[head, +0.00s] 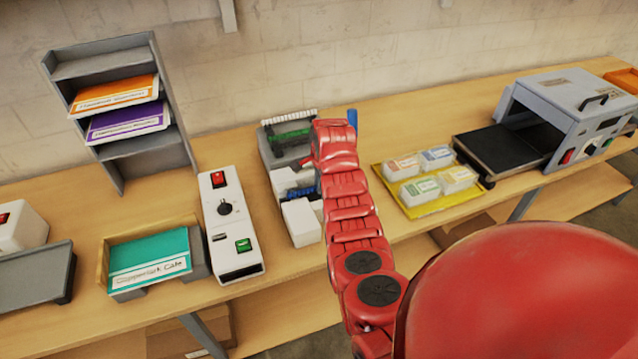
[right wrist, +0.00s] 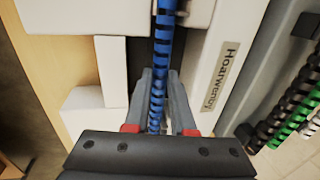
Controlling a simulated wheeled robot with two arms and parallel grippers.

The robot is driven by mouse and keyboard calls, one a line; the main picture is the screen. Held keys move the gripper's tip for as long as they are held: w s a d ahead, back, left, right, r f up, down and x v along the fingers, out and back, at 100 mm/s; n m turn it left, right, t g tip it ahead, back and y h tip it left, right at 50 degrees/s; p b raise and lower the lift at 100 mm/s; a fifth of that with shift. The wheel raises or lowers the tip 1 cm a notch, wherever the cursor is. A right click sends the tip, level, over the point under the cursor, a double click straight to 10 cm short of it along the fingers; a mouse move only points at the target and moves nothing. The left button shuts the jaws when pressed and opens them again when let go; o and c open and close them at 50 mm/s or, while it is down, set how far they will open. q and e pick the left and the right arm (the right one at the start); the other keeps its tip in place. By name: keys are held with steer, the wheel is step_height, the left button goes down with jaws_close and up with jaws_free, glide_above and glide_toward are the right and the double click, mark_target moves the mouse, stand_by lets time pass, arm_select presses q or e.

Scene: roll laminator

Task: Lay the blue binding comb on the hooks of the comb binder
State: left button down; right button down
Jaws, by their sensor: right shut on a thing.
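The blue binding comb (right wrist: 165,40) runs lengthwise between the fingers of my right gripper (right wrist: 160,78), which is shut on it. In the head view, a blue piece of the comb (head: 300,192) shows over the comb binder (head: 302,222), a white and grey machine. The binder's white body (right wrist: 212,75) lies under and beside the comb in the right wrist view. I cannot tell whether the comb touches the hooks. My right arm hides part of the binder and the gripper in the head view. My left gripper is not in view.
A grey comb rack (head: 270,150) with black, green and white combs (right wrist: 285,120) stands behind the binder. A white machine with switches (head: 228,225) is to its left. A yellow tray (head: 425,207) of boxes and a laminator (head: 575,105) are to the right.

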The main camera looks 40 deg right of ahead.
steer(key=c, duration=0.7)
jaws_free()
steer(key=shift+s+r+b, duration=0.1)
steer(key=shift+r+b, duration=0.3)
steer(key=shift+r, duration=0.1)
steer(key=shift+v, duration=8.15)
